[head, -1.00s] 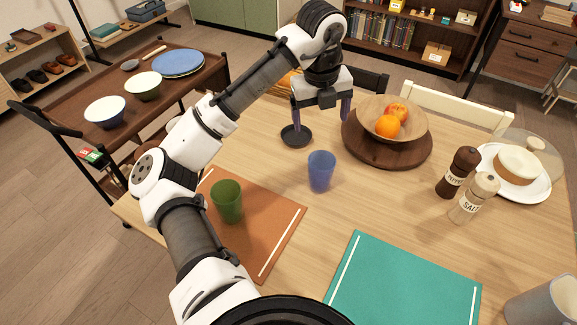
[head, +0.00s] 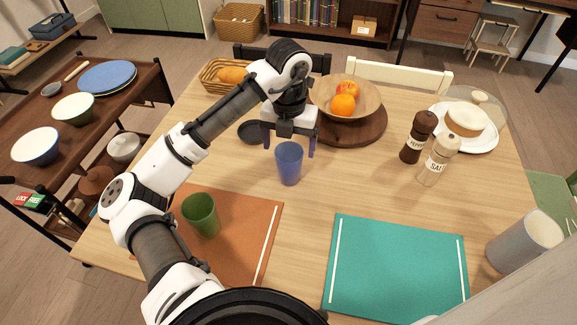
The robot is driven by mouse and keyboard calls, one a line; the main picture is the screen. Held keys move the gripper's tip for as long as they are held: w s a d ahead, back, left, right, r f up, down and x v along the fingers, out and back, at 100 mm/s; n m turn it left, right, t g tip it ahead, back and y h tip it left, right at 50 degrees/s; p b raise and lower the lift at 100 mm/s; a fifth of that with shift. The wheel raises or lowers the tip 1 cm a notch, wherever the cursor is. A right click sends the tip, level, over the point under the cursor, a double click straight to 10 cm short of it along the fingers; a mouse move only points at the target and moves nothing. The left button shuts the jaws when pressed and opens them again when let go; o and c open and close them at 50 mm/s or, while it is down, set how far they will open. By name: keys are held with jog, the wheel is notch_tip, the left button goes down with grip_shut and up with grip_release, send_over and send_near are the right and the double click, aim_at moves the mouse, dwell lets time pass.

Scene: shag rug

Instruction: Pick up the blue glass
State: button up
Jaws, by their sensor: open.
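The blue glass (head: 289,165) stands upright on the wooden table, near its middle, behind the gap between the orange and teal placemats. My gripper (head: 289,150) is open and points down just behind and above the glass. Its two dark fingers show to the left and right of the glass's rim. I cannot tell from this view whether the fingers reach down around the glass or stay behind it. Nothing is held.
A green glass (head: 200,215) stands on the orange placemat (head: 250,235). A fruit bowl (head: 325,100) on a round board is close behind my gripper. A small dark dish (head: 248,132) sits to its left. Pepper (head: 418,138) and salt (head: 438,160) mills stand to the right.

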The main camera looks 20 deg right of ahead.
aim_at(289, 160)
jog(key=shift+s+f+p, duration=0.15)
jog(key=shift+f+p, duration=0.5)
jog(key=shift+f, duration=2.2)
jog(key=c, duration=1.2)
